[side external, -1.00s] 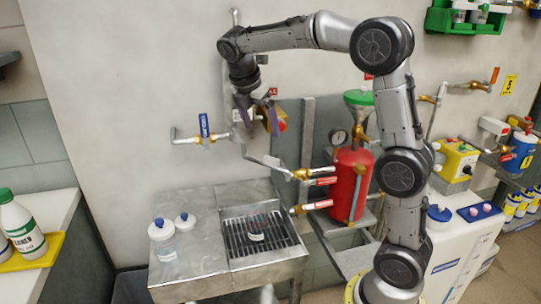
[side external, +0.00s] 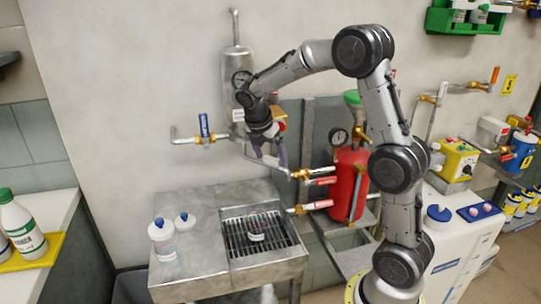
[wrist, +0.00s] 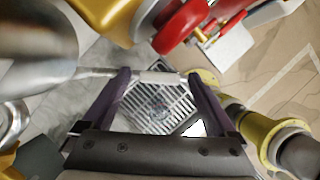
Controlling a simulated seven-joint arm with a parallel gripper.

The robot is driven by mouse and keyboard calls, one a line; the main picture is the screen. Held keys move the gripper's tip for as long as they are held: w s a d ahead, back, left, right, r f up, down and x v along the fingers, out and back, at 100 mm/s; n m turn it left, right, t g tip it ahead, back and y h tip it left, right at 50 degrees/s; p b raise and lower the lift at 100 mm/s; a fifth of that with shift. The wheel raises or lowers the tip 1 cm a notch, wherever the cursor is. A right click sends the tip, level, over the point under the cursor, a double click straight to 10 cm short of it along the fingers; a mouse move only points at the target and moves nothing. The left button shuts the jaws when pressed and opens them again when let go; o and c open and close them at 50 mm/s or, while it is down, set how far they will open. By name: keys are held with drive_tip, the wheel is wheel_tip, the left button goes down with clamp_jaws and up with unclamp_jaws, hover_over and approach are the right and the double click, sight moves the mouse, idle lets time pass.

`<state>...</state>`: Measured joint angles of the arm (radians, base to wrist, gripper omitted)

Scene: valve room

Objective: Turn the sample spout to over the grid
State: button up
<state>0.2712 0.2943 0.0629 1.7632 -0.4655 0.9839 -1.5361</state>
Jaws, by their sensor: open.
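The sample spout (side external: 278,168) is a thin grey pipe below the silver cylinder, running toward the brass valve at right. In the wrist view the spout (wrist: 92,73) comes from the left, with a paler length (wrist: 158,77) crossing between my fingertips. My gripper (side external: 269,162) is open with its purple fingers pointing down at the spout. In the wrist view my gripper (wrist: 158,76) has a fingertip near each end of the paler length; I cannot tell whether they touch it. The grid (side external: 237,242) lies in the sink below, and shows beyond the fingers (wrist: 180,104).
A blue-handled valve (side external: 204,126) is left of my gripper. The red tank (side external: 349,184) and red-handled brass valves (side external: 305,174) are close on the right. The air above the grid is free.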

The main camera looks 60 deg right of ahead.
clamp_jaws()
idle(0.3)
drive_tip(key=shift+a, duration=0.2)
drive_tip(key=w+a+m+g+y, duration=0.1)
drive_tip(key=w+a+m+g, duration=0.2)
drive_tip(key=a+m, duration=0.3)
drive_tip(key=shift+w+m, duration=0.2)
drive_tip(key=shift+m, duration=1.1)
drive_tip(key=shift+a+y, duration=0.1)
drive_tip(key=shift+y, duration=0.2)
unclamp_jaws()
